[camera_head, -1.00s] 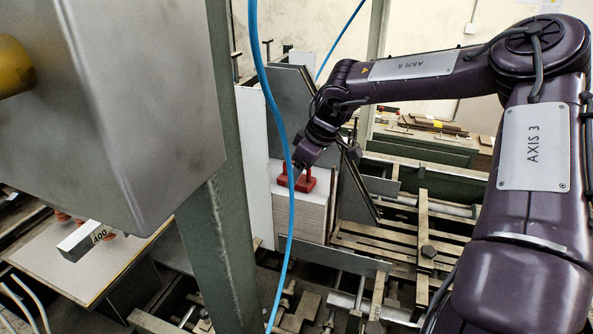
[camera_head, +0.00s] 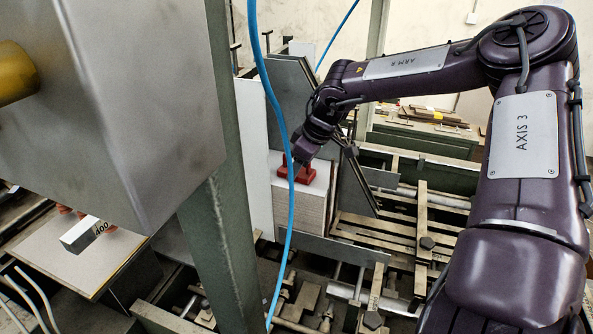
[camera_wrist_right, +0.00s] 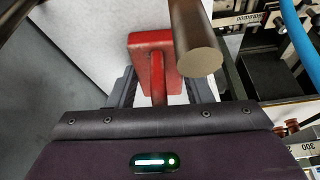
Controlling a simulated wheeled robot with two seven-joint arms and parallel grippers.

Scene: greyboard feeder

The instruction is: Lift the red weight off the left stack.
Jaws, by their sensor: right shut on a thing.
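The red weight (camera_head: 303,172) is at the top of the left stack (camera_head: 299,207), a block of pale grey boards. In the right wrist view, the weight (camera_wrist_right: 143,62) shows a red block with a bar reaching between the fingers. My right gripper (camera_head: 297,170) comes down from above and is shut on the red weight; the wrist view shows its fingers (camera_wrist_right: 160,90) on both sides of the bar. I cannot tell whether the weight's underside touches the boards. My left gripper is not in view.
Upright grey plates (camera_head: 290,95) stand behind and beside the stack. A blue hose (camera_head: 284,125) and a thick post (camera_head: 226,235) cross in front. A round grey rod (camera_wrist_right: 196,40) is close to the weight.

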